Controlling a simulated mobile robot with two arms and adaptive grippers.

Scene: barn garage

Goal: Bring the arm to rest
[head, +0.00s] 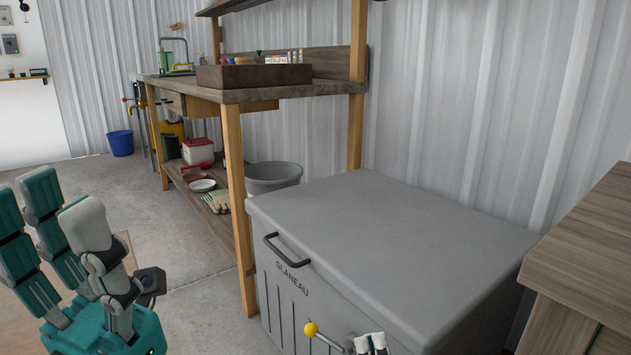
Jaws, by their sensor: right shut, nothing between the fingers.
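The grey chest (390,230) with a black handle fills the middle right. A workbench (250,94) stands behind; a wooden cabinet (590,240) is at right.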

